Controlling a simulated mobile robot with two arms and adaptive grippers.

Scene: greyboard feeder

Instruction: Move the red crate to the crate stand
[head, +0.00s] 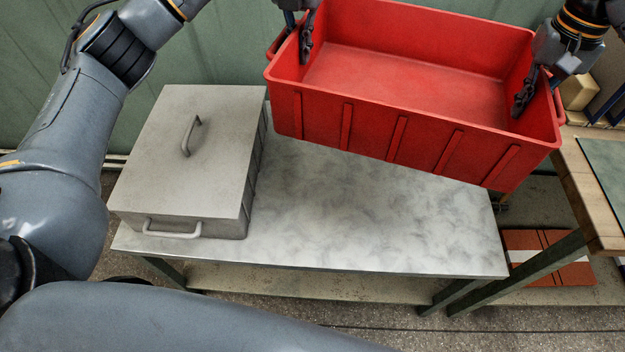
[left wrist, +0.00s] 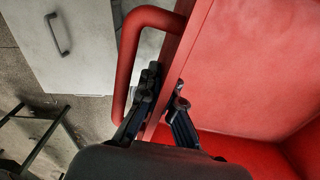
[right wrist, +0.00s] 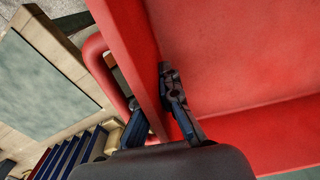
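The red crate (head: 400,70) is empty and hangs tilted above the metal-topped stand (head: 350,215), its right end lower in the head view. My left gripper (head: 306,45) is at its left end wall, with one finger inside and one outside. In the left wrist view the fingers (left wrist: 165,98) close over the wall (left wrist: 172,75) beside the red handle. My right gripper (head: 522,98) is at the right end wall. In the right wrist view one finger (right wrist: 170,85) lies inside the wall; the other is partly hidden behind it.
A grey lidded box (head: 185,150) with handles stands on the left part of the stand top. The middle and right of the top are bare. A wooden table (head: 590,190) is close on the right. A green wall (head: 215,45) is behind.

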